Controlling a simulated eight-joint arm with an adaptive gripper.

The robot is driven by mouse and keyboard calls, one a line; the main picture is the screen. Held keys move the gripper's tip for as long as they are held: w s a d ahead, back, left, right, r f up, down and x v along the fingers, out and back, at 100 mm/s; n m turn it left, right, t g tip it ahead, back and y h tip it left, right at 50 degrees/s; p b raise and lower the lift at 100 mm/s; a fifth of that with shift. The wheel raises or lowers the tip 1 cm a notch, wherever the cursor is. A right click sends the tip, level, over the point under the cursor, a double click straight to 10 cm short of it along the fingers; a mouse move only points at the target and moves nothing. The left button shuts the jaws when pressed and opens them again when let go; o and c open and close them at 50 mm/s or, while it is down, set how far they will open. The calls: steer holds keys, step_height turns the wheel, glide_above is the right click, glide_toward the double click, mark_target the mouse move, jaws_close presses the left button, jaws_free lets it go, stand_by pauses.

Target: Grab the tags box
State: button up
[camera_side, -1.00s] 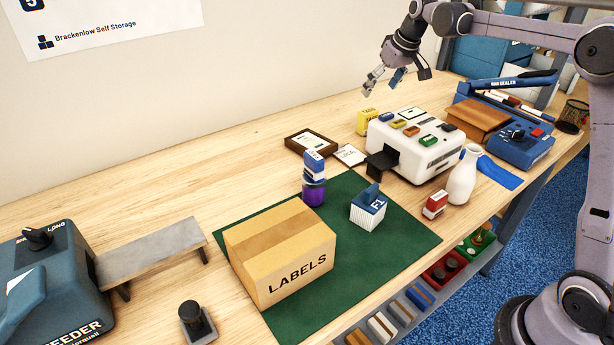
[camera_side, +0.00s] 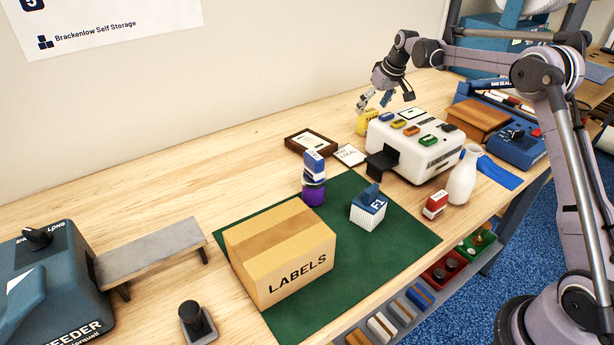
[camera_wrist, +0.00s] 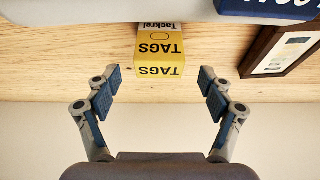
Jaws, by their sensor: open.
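The tags box (camera_side: 369,124) is a small yellow carton on the wooden table, just behind the white machine in the side view. In the wrist view the tags box (camera_wrist: 161,58) shows upside down, its yellow faces printed "TAGS", with a grey and white part above reading "Tackrel". My gripper (camera_side: 374,103) is just above and behind the box in the side view. In the wrist view my gripper (camera_wrist: 160,82) is open, its two blue-padded fingers spread wide on either side of the box, with nothing held between them.
The white machine (camera_side: 418,152), with small coloured blocks on top, stands directly in front of the box. A brown framed card (camera_side: 311,143) lies to the left; it also shows in the wrist view (camera_wrist: 283,50). The wall rises behind. Bare table (camera_side: 260,135) lies further left.

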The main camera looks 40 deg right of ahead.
mark_target(370, 111)
steer(key=shift+x, duration=1.95)
steer(key=c, duration=1.3)
steer(key=shift+o, duration=0.2)
